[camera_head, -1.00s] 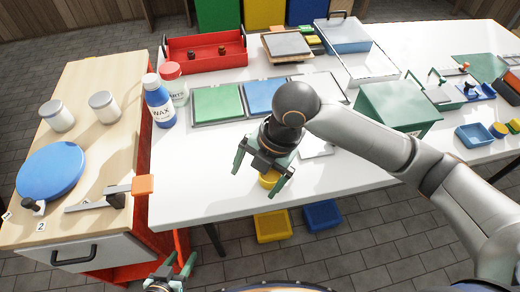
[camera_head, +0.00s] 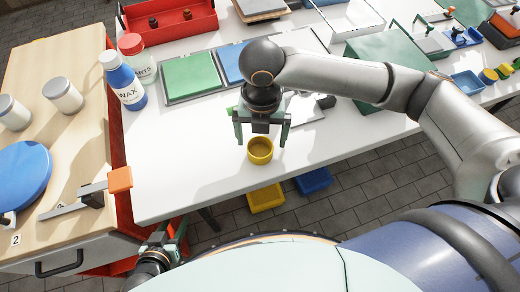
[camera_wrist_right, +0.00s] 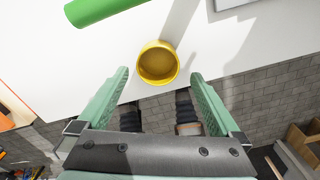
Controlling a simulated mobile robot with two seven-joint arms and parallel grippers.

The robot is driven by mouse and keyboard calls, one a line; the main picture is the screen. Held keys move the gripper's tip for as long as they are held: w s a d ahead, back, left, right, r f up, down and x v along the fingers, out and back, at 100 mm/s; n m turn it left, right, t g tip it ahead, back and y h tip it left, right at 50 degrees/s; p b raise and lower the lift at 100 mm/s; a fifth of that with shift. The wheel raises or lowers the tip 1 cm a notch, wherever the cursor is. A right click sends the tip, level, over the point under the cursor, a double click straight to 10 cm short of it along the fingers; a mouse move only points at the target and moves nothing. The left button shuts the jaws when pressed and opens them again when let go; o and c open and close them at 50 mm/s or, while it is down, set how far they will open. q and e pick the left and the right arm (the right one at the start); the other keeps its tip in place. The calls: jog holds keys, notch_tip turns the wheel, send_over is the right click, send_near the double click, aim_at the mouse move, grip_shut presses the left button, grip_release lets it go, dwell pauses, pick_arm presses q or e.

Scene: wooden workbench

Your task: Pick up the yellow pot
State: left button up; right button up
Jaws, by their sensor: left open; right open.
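The yellow pot (camera_head: 260,151) is a small round open cup standing upright near the front edge of the white table. It also shows in the right wrist view (camera_wrist_right: 158,63), between and slightly beyond the fingertips. My right gripper (camera_head: 261,141) is open just behind and above the pot, with one finger toward each side. In the wrist view the open fingers (camera_wrist_right: 160,75) have gaps on both sides of the pot, and nothing is held. My left gripper (camera_head: 168,243) is open and low, in front of the table, away from the pot.
A green cylinder (camera_wrist_right: 105,8) lies beyond the pot in the wrist view. A wax bottle (camera_head: 125,82), a green panel (camera_head: 191,76) and a red tray (camera_head: 170,22) are further back. Yellow (camera_head: 265,198) and blue (camera_head: 313,181) bins sit below the front edge. The tabletop left of the pot is clear.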

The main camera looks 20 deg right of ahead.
aim_at(260, 154)
notch_tip(260, 154, down, 5)
jog(key=shift+w+r+b, duration=0.1)
jog(key=shift+b, duration=0.35)
jog(key=shift+c, duration=0.2)
jog(key=c, duration=1.3)
jog(key=shift+r, duration=0.1)
